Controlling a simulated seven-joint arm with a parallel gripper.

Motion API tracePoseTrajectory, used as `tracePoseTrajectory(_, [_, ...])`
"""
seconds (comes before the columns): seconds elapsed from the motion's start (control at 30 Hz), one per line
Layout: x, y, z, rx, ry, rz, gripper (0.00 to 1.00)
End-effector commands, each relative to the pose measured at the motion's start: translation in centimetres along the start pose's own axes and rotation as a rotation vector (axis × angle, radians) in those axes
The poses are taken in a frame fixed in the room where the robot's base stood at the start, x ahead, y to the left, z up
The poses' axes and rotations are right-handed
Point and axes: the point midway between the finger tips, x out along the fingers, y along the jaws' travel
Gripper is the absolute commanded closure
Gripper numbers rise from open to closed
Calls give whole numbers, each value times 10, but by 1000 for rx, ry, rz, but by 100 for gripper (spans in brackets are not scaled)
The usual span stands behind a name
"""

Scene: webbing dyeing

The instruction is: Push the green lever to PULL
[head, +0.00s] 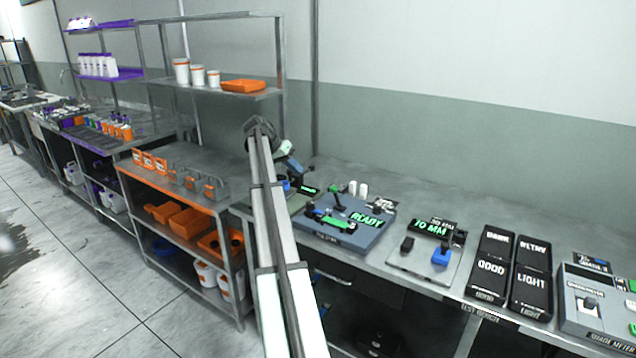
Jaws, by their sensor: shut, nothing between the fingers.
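A blue-grey bench device (366,238) with a lit green READY display (366,219) stands on the bench right of my arm. A small dark post with a green top, which looks like the green lever (335,190), rises at its back left. A green bar (334,222) lies across the device's middle. No PULL marking is readable. My gripper (296,170) is small in the head view, left of the device and apart from the lever. It looks shut and empty; its fingertips are hard to make out.
Left of the device sits another unit with a small green display (308,189), partly behind my arm. To the right are a 70 MM unit (425,249) with a blue block, black GOOD and LIGHT bins (491,268), and a grey meter (590,305). A shelf (215,92) stands behind left.

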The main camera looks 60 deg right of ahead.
Motion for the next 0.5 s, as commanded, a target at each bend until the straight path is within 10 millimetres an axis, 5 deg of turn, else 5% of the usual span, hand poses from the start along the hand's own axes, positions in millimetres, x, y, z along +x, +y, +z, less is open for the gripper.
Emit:
tracePoseTrajectory(0.17, [14,1,0,0,-2,1,100])
tracePoseTrajectory(0.5, [71,0,1,-1,-2,1,100])
